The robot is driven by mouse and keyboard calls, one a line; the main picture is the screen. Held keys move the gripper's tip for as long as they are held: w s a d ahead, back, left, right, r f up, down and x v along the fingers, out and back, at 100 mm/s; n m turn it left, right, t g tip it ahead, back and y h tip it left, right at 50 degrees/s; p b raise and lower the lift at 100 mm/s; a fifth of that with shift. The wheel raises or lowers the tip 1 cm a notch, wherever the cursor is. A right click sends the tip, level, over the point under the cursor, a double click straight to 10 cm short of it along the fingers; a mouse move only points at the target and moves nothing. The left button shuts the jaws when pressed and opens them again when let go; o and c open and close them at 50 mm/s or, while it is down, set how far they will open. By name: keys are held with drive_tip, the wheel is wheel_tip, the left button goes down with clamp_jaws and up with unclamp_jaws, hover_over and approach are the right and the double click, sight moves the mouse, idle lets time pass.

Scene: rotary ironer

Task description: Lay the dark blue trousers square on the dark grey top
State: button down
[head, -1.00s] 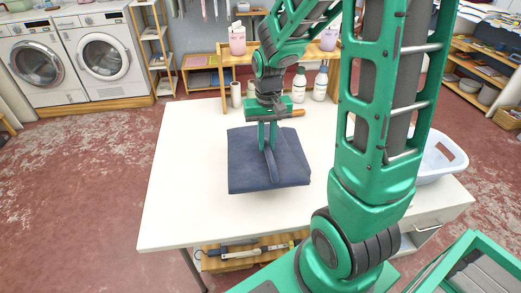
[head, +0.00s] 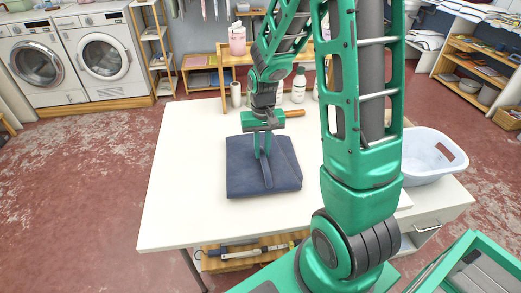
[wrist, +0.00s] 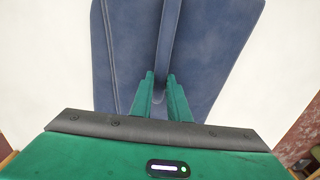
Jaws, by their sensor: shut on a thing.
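The dark blue trousers (head: 245,172) are a flat folded bundle over the middle of the white table, slightly turned against its edges. My gripper (head: 263,152) points down at the bundle and is shut on a raised strip of the cloth. In the wrist view the strip runs between the fingertips (wrist: 160,92), and the trousers (wrist: 215,45) spread out on both sides. I cannot tell whether the bundle touches the table or hangs just above it. I cannot make out a dark grey top on the table; my arm hides part of its right side.
The white table (head: 185,215) is bare left and in front of the bundle. White bottles (head: 299,88) and a pink-labelled container (head: 237,42) stand behind. A pale blue basket (head: 425,165) is at the right. Washing machines (head: 100,50) stand at the back left.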

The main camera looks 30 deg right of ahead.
drive_tip(key=c, duration=1.7)
unclamp_jaws()
